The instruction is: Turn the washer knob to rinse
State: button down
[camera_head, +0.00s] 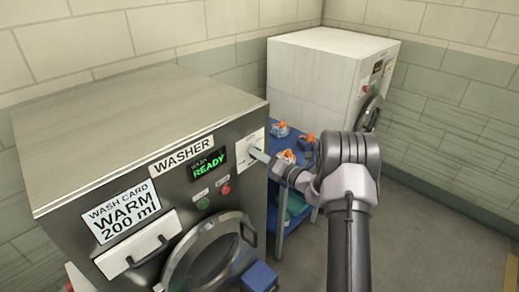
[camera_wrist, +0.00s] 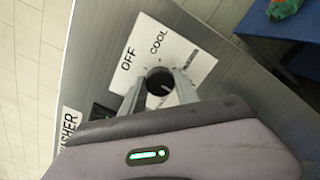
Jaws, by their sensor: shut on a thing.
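The washer (camera_head: 130,125) is a grey metal machine at the left in the head view, with a "WASHER" label and a display (camera_head: 207,165) reading "READY" in green. Its white dial plate (camera_head: 249,143) is at the front's right end. In the wrist view the plate (camera_wrist: 146,43) shows "OFF" and "COOL"; other lettering is hidden or too small to read. The dark round knob (camera_wrist: 160,82) sits between my fingers. My gripper (camera_wrist: 160,90) is shut on the knob; in the head view my gripper (camera_head: 262,156) reaches the plate from the right. The knob's pointer is unclear.
A "WARM 200 ml" card (camera_head: 122,211), a drawer handle (camera_head: 147,250), small buttons and a round door (camera_head: 210,252) are on the washer's front. A blue shelf (camera_head: 292,215) with orange-and-grey items stands beside it. A white machine (camera_head: 325,75) is behind. Floor at right is clear.

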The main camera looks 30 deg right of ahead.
jog(key=m+p, duration=0.6)
jog(key=m, duration=0.5)
jog(key=shift+f, duration=0.1)
jog(key=shift+m, duration=0.3)
dwell(0.3)
jog(key=c, duration=0.9)
grip_release()
jog(key=shift+s, duration=0.1)
jog(key=v, duration=1.7)
